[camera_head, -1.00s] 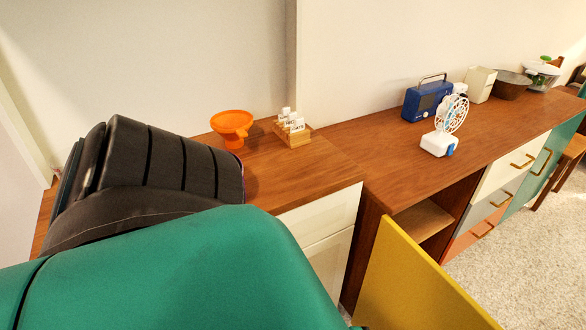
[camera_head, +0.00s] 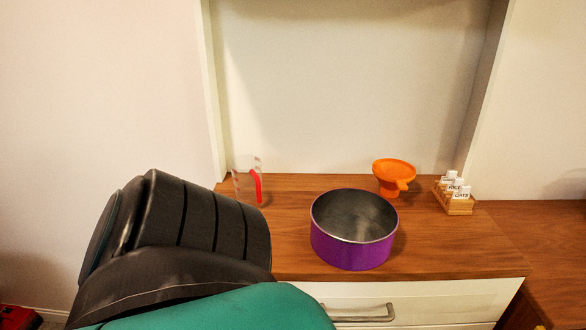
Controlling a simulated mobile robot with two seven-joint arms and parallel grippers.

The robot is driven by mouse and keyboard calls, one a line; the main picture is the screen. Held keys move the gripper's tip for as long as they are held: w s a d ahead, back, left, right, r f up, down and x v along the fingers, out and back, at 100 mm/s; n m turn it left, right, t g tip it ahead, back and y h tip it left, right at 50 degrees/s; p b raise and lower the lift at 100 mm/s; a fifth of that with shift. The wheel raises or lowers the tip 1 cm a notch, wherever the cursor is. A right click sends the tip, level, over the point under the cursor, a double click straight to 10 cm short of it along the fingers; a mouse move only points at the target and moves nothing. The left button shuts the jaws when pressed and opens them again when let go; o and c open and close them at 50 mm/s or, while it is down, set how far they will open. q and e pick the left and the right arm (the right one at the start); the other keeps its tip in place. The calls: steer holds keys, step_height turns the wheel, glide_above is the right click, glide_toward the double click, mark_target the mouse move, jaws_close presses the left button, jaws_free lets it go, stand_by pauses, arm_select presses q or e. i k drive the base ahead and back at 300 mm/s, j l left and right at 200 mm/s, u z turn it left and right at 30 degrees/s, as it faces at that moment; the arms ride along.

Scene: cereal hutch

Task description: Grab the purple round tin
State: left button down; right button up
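The purple round tin (camera_head: 350,249) stands upright and open-topped on the wooden counter, near its front edge. Its grey inside looks empty. My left arm, with a black segment and a teal link, fills the lower left of the head view and lies to the left of the tin, apart from it in the picture. Neither of my grippers shows in this view.
A white drawer with a metal handle (camera_head: 358,313) is below. Upright side panels frame the back.

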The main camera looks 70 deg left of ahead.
mark_target(352, 229)
steer(key=k+l+u, duration=0.1)
steer(key=u, duration=1.4)
